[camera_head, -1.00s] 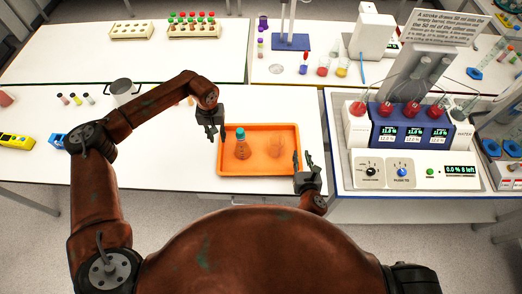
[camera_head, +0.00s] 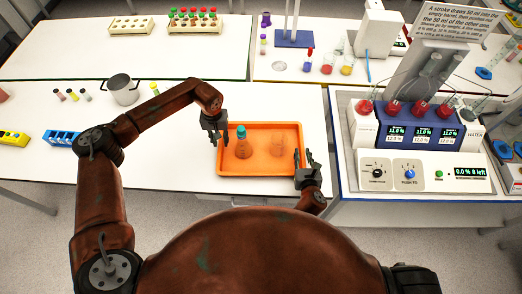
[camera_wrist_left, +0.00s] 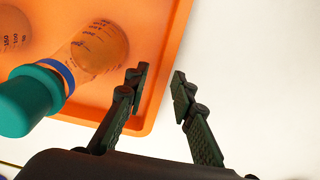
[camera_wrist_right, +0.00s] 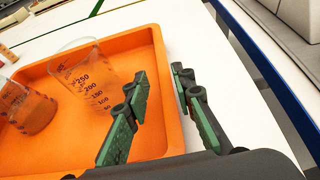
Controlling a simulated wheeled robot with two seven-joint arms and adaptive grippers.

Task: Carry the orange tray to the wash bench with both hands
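The orange tray (camera_head: 257,169) lies flat on the white bench. In it stand a flask with a teal cap (camera_head: 241,133) and orange liquid, and a clear beaker (camera_head: 278,147). My left gripper (camera_head: 214,130) is at the tray's left edge. In the left wrist view its open fingers (camera_wrist_left: 161,78) lie either side of the rim, with a gap. My right gripper (camera_head: 308,180) is at the tray's right edge. In the right wrist view its open fingers (camera_wrist_right: 164,80) also lie either side of the rim. Contact with the rim cannot be told.
A dispensing machine (camera_head: 424,175) stands close to the right of the tray. A metal pot (camera_head: 123,91), small vials and a blue rack (camera_head: 62,138) are at the left. Racks (camera_head: 195,27) stand on the bench behind.

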